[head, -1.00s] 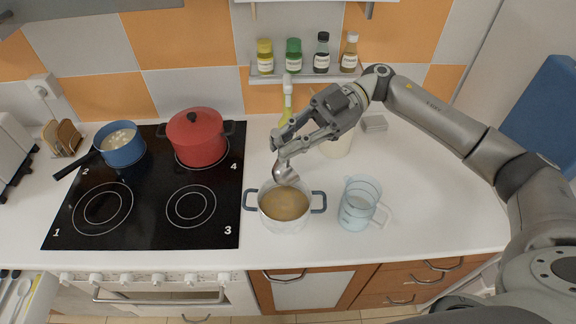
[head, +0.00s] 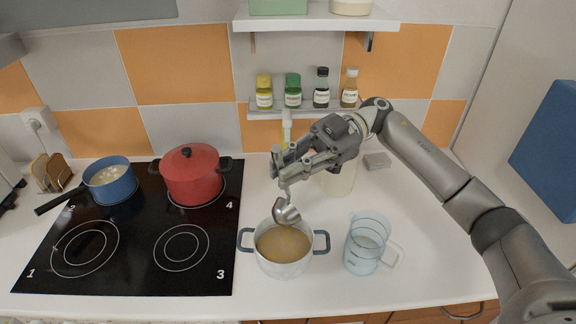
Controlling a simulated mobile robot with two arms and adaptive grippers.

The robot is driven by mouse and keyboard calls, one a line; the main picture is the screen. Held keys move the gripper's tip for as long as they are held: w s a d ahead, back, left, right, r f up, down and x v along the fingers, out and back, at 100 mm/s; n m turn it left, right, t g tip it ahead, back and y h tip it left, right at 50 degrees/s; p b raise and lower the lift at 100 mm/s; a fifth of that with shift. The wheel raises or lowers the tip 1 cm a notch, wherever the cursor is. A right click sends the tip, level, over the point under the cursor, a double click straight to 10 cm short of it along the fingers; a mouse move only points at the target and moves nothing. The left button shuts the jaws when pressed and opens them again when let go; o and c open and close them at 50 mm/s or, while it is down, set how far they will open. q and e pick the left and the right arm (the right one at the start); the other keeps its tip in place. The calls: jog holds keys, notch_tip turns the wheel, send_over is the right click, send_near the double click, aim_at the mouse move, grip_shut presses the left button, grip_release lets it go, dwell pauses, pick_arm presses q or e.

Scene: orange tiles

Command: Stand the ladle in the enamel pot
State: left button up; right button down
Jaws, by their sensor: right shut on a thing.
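The enamel pot (head: 284,268) is pale with two blue-grey handles and holds brown liquid. It stands on the white counter, right of the hob. The steel ladle (head: 286,213) hangs bowl down from my right gripper (head: 285,172), which is shut on its upper part. The ladle's bowl is over the back part of the pot's opening, and seems to be at or just above the rim; I cannot tell whether it touches. Much of the ladle's handle is hidden by the gripper fingers. My left gripper is not in view.
A clear measuring jug (head: 365,246) stands close right of the pot. A red pot (head: 191,178) and a blue saucepan (head: 112,182) sit on the black hob (head: 140,270). A bottle and a pale container stand behind the gripper. A spice shelf (head: 377,106) is on the wall.

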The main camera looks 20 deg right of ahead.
jog(key=shift+f+b, duration=2.95)
jog(key=shift+f, duration=2.4)
jog(key=c, duration=1.4)
grip_release()
jog(key=v, duration=1.2)
jog(key=shift+d+f, duration=0.1)
jog(key=shift+f, duration=0.05)
